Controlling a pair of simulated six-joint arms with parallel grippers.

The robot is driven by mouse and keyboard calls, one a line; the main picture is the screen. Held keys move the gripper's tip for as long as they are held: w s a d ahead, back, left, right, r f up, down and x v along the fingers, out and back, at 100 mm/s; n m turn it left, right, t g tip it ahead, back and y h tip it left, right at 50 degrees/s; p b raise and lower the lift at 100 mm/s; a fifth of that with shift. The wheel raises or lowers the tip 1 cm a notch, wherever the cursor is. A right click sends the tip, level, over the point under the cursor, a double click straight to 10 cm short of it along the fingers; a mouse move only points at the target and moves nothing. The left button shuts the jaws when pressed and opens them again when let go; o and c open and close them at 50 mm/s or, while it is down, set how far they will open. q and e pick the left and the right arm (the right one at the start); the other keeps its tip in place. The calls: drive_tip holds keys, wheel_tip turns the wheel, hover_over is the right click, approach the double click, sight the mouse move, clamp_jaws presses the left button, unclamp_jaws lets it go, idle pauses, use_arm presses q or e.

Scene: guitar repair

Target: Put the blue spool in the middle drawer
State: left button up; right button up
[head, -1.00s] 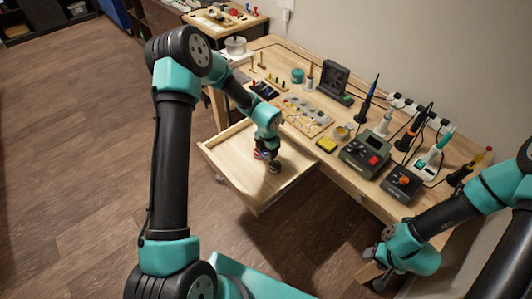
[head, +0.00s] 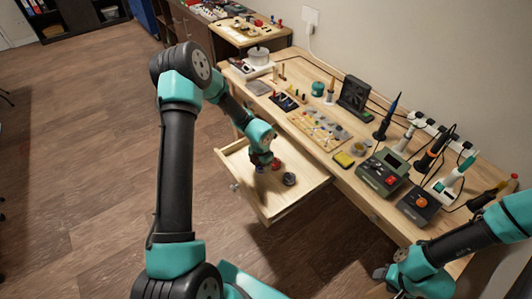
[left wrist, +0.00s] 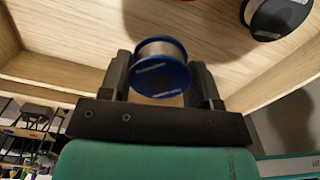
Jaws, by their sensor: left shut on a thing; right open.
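The blue spool (left wrist: 160,72), with blue rims and a silvery winding, is between the two fingers of my left gripper (left wrist: 162,82), which is shut on it. In the head view my left gripper (head: 261,166) points down over the open drawer (head: 272,203); the spool is mostly hidden there. I cannot tell whether the spool touches the drawer floor. A dark spool (head: 289,179) and a red spool (head: 276,163) lie in the drawer, to the right of the gripper. My right gripper (head: 386,277) is open and empty by the bench's front edge.
The bench top above the drawer holds a parts board (head: 320,128), a yellow sponge (head: 344,159), a green soldering station (head: 382,173) and several upright tools. The drawer's left and front floor areas look clear.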

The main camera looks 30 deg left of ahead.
use_arm(q)
drive_tip(key=w+a, duration=0.2)
drive_tip(key=w, duration=0.1)
drive_tip(key=w+a, duration=0.2)
drive_tip(key=w, duration=0.2)
drive_tip(key=w+a+f, duration=0.1)
drive_tip(key=w+a, duration=0.1)
drive_tip(key=w, duration=0.1)
drive_tip(key=shift+w+a+f, duration=0.1)
drive_tip(key=shift+w+a, duration=0.05)
drive_tip(key=shift+w+a, duration=0.15)
drive_tip(key=shift+w, duration=0.1)
drive_tip(key=shift+f, duration=1.8)
drive_tip(key=shift+f, duration=0.1)
drive_tip(key=o, duration=1)
drive_tip(key=shift+c, duration=0.2)
wheel_tip(320, 180, up, 12)
